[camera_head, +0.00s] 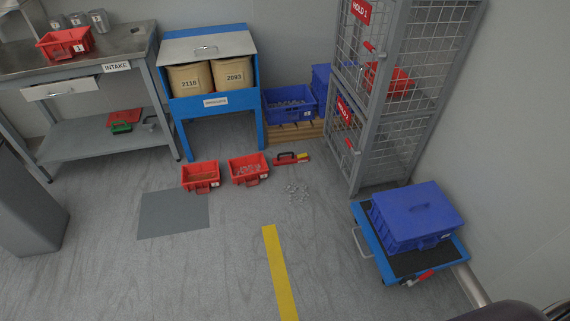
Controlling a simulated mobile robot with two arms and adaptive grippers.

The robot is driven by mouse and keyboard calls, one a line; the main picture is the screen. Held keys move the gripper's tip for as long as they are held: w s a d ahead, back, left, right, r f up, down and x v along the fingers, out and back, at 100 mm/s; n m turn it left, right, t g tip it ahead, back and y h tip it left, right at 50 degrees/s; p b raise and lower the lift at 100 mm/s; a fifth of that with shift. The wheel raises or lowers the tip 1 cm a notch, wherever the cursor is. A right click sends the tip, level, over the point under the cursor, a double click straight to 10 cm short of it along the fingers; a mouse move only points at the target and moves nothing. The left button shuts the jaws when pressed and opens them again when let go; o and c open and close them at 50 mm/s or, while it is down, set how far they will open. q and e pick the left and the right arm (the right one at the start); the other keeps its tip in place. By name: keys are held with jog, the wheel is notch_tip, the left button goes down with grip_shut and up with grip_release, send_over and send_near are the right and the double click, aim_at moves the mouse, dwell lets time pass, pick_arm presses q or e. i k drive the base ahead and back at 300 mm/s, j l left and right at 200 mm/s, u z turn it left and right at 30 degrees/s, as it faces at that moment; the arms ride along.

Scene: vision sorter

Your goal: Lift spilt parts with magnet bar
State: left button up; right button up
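A scatter of small grey spilt parts (298,191) lies on the floor near the middle of the view. A red bar with a black handle and a yellow end (291,158), which looks like the magnet bar, lies on the floor just behind the parts, apart from them. Two red bins stand to the left of the spill: the nearer one (249,169) holds light metallic parts, the other (200,176) holds brownish contents. Neither of my grippers shows in this view.
A blue cabinet (204,102) with two numbered brown bags stands behind the bins. The intake bench (110,68) is at left. A mesh cage (383,150) and a blue trolley with a lidded crate (415,212) stand at right. Floor around the yellow stripe (279,275) is clear.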

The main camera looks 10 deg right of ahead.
aim_at(292, 159)
jog(key=i+l, duration=0.15)
jog(key=i, duration=0.3)
jog(key=i+l, duration=0.15)
jog(key=i, duration=0.3)
jog(key=i+l, duration=0.2)
jog(key=i, duration=0.2)
